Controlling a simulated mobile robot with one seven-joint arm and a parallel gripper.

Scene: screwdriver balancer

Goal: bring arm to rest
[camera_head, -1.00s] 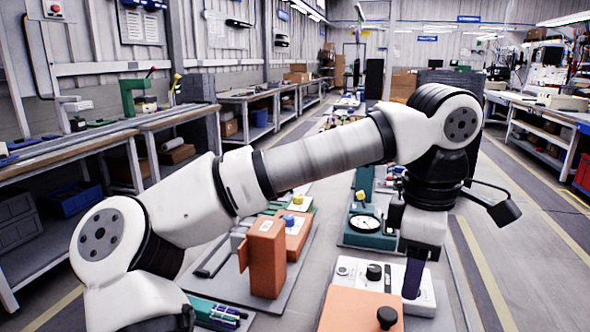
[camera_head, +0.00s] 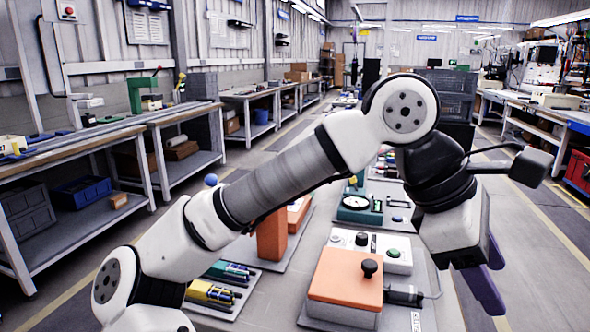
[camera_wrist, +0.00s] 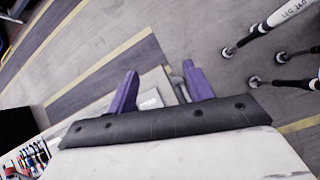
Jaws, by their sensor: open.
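My arm (camera_head: 285,180) reaches across the head view from the lower left to the right, bent at a high elbow. My gripper (camera_head: 487,285) hangs at the right, tilted, beyond the right edge of the workbench. Its purple fingers are apart, with nothing seen between them. In the wrist view, the two purple fingers of my gripper (camera_wrist: 160,78) are spread over grey floor and a pale strip.
Behind is a white control box (camera_head: 394,254). Trays of coloured tools (camera_head: 212,294) lie left.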

